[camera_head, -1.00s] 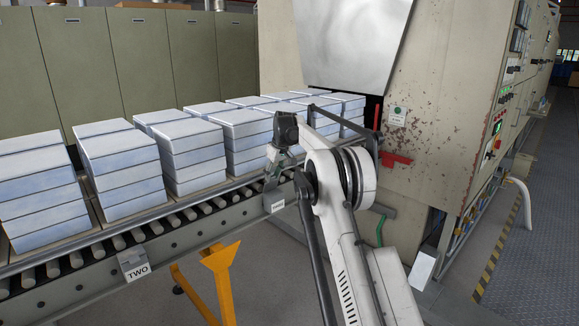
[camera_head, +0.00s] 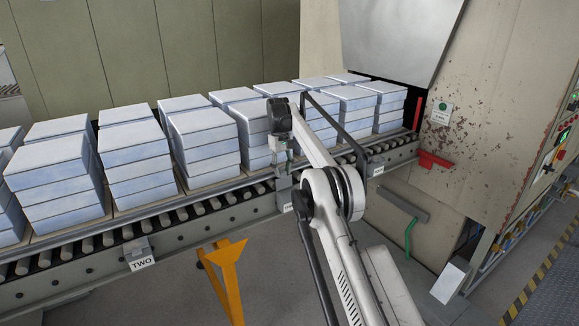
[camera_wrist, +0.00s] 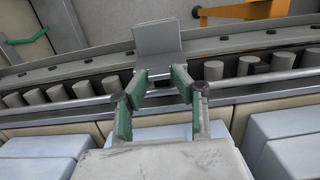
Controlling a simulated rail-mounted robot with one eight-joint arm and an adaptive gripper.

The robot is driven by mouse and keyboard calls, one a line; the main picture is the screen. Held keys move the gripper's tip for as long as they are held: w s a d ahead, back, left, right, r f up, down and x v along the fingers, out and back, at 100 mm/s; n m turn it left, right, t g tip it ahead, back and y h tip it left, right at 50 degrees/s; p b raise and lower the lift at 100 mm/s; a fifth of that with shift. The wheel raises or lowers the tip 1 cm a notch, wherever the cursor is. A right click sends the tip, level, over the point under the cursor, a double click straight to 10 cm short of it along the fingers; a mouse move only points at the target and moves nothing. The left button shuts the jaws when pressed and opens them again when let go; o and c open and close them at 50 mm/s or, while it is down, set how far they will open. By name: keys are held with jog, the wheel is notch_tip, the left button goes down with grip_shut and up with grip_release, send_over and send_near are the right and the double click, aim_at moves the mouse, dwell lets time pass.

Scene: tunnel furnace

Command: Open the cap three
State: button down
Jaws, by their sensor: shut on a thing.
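Cap three is a small grey metal piece on the side rail of the roller conveyor, partly hidden by my arm in the head view (camera_head: 286,197). In the wrist view the cap (camera_wrist: 157,40) shows as a grey plate with a fold across it, at the rail. My gripper (camera_wrist: 160,76) has green-padded fingers on either side of the cap's near end and is shut on it. In the head view my gripper (camera_head: 280,150) hangs down over the conveyor's near edge. The exact finger contact is too small to tell.
The conveyor carries stacks of pale blue-white blocks (camera_head: 138,160) close behind my gripper. A cap marked TWO (camera_head: 140,255) sits further left on the rail. The furnace body (camera_head: 470,110) stands right, with a red bracket (camera_head: 434,160). A yellow support (camera_head: 226,275) stands below.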

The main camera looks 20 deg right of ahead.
jog(key=shift+f, duration=0.15)
dwell(0.4)
jog(key=c, duration=1.4)
grip_release()
jog(key=shift+c, duration=0.2)
jog(key=shift+d, duration=0.2)
